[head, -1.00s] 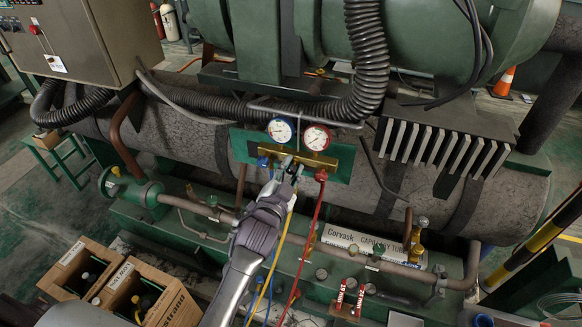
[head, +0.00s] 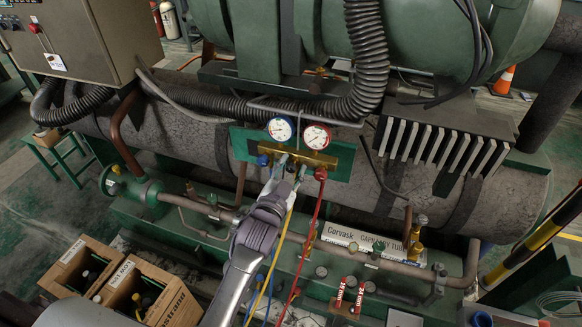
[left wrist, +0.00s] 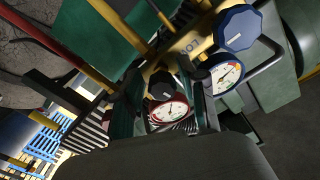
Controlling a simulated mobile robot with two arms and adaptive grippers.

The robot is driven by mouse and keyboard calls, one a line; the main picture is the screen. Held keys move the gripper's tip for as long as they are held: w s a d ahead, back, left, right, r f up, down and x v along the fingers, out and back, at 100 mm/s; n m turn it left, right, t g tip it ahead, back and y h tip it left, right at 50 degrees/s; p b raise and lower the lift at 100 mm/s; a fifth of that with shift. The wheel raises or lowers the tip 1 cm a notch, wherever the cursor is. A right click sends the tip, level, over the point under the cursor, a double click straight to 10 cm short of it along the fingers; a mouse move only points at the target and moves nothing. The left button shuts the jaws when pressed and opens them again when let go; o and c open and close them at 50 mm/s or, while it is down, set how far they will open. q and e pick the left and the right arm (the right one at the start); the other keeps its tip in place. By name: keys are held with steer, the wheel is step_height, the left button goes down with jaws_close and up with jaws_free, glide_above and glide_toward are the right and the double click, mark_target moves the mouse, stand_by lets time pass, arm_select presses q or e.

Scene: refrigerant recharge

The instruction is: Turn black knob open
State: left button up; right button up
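The brass gauge manifold (head: 310,157) is mounted on a green plate in front of the large grey pipe. It carries a blue-rimmed gauge (head: 281,128), a red-rimmed gauge (head: 316,136), a blue knob (head: 263,161) and a red knob (head: 321,174). My left gripper (head: 291,166) is at the middle of the manifold, fingers apart. In the left wrist view, a black knob (left wrist: 163,84) shows between the fingers, with visible space beside it; I cannot tell whether they touch it. The blue knob (left wrist: 237,27) lies outside the fingers. My right gripper is out of view.
Yellow, red (head: 305,235) and blue hoses hang below the manifold, close to my left gripper and arm. A black corrugated hose (head: 368,60) passes above it. A copper pipe runs below the manifold.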

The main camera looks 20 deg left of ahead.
arm_select(q)
steer(key=s, duration=1.2)
steer(key=shift+a+r, duration=0.1)
steer(key=shift+a, duration=0.1)
steer(key=s+d+f+g+b, duration=0.1)
steer(key=s+f+g, duration=0.2)
steer(key=f, duration=0.8)
steer(key=s+f+n+g, duration=0.1)
steer(key=s+f+g, duration=0.15)
steer(key=f, duration=0.85)
steer(key=s+d+f+g+b, duration=0.1)
steer(key=s+f+g, duration=0.15)
steer(key=f, duration=0.95)
steer(key=s+a+f+g, duration=0.2)
steer(key=s+f+g, duration=0.1)
steer(key=s+f, duration=0.4)
steer(key=s+a+f+n+g+b, duration=0.1)
steer(key=s+a+f+g, duration=0.2)
steer(key=s+f, duration=0.5)
steer(key=s+a+f+n+g, duration=0.1)
steer(key=s+a+f+g, duration=0.2)
steer(key=s+f, duration=0.4)
steer(key=shift+s+f+y, duration=0.15)
steer(key=shift+s, duration=2.25)
steer(key=shift+s+f+y, duration=0.1)
steer(key=shift+s+y, duration=0.05)
steer(key=shift+s, duration=2.2)
